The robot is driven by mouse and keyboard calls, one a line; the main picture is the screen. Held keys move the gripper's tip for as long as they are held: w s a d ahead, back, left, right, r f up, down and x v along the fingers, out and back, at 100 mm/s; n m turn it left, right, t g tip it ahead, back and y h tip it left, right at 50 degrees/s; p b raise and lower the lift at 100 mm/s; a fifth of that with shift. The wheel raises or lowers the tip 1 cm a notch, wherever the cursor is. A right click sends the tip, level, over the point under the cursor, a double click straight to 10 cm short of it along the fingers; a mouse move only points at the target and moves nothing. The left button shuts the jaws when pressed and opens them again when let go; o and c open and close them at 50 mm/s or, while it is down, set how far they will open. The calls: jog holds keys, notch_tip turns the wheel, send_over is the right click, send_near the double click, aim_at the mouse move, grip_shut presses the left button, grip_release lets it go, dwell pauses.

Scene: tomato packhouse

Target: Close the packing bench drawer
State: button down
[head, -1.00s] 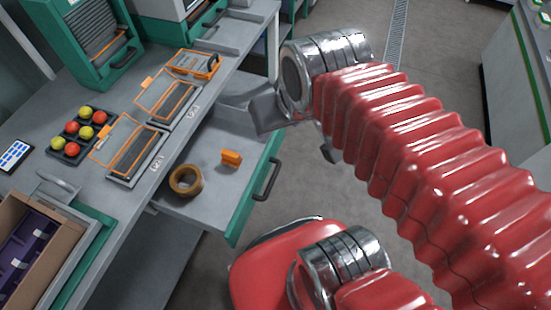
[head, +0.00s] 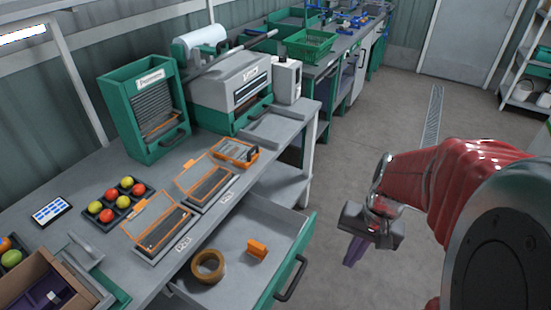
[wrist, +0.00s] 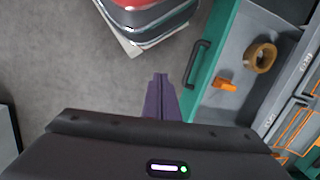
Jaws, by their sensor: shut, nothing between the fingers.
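The packing bench drawer (head: 236,237) is pulled out from the bench, with a green front (head: 290,262) and a dark bar handle (head: 291,278). A roll of brown tape (head: 208,266) and a small orange object (head: 257,249) lie inside it. My gripper (head: 354,251) is over the floor to the right of the drawer front, apart from it. In the wrist view my purple fingers (wrist: 160,92) are together and empty. The handle (wrist: 197,63) is just right of them there, and the drawer front (wrist: 212,60) stands behind it.
Open grey floor (head: 370,130) lies right of the bench.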

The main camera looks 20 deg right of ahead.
jog(key=s+d+f+m+t+y, duration=0.1)
jog(key=d+f+m+t+y, duration=0.25)
jog(key=f+m+y, duration=0.85)
jog(key=w+d+f+m+t+h, duration=0.3)
jog(key=w+d+f+m+t, duration=0.1)
jog(key=w+f+m+t, duration=0.1)
jog(key=w+m+t, duration=0.1)
jog(key=m+t, duration=0.1)
jog(key=shift+w+d+m, duration=0.2)
jog(key=shift+w+m, duration=0.1)
jog(key=shift+w, duration=0.1)
jog(key=shift+f, duration=0.1)
send_near(303, 245)
jog(key=f+x, duration=0.1)
jog(key=x, duration=0.3)
jog(key=shift+w+a+r, duration=0.1)
jog(key=shift+w+a, duration=0.65)
jog(key=shift+w+a, duration=0.1)
dwell(0.3)
